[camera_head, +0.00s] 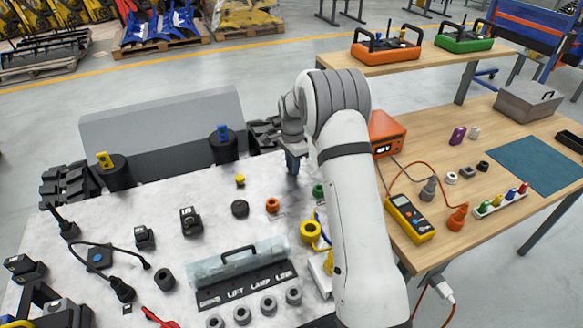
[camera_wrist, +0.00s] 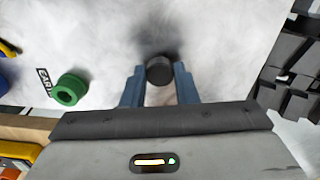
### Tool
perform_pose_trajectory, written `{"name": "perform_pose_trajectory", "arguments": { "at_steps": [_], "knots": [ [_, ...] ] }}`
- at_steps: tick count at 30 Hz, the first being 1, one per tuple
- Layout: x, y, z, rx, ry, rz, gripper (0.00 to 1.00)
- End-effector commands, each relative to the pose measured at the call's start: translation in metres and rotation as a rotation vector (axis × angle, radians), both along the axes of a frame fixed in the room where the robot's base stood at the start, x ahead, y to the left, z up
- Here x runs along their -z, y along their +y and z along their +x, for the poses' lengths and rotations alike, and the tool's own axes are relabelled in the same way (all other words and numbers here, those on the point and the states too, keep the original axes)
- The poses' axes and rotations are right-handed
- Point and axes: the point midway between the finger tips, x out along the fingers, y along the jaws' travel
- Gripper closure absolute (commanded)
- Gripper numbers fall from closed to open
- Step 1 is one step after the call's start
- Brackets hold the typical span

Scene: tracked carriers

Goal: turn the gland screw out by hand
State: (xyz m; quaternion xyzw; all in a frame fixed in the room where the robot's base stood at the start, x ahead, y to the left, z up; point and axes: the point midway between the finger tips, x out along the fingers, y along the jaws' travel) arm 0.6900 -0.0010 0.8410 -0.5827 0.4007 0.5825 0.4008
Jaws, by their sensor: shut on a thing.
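My gripper (camera_wrist: 159,72) is shut on a short dark cylindrical piece (camera_wrist: 160,68), with one blue finger on each side. No other piece lies between the fingers, so this is likely the gland screw, but I cannot make out a thread or slot. In the head view my gripper (camera_head: 293,163) points down over the far edge of the pale speckled deck (camera_head: 190,215). The held piece is hidden there. I cannot tell whether it is seated in something or free.
A green ring (camera_wrist: 70,89) lies left of my gripper in the wrist view. Dark track links (camera_wrist: 290,80) are at its right. On the deck are an orange ring (camera_head: 272,205), a black round knob (camera_head: 240,208) and a labelled tray (camera_head: 245,283). A wooden bench (camera_head: 470,190) stands right.

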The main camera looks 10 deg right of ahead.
Motion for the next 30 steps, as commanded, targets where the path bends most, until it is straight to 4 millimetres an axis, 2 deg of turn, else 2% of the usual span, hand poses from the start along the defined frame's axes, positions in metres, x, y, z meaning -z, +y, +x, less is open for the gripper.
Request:
{"name": "perform_pose_trajectory", "arguments": {
  "at_steps": [5,17,30],
  "knots": [
    [0.0005,0.0001,-0.0004,-0.144,0.001,0.0,0.9],
    [0.0007,0.0001,-0.0005,-0.203,0.002,0.0,0.9],
    [0.001,0.0002,-0.0006,-0.781,0.003,0.001,0.9]
  ]
}}
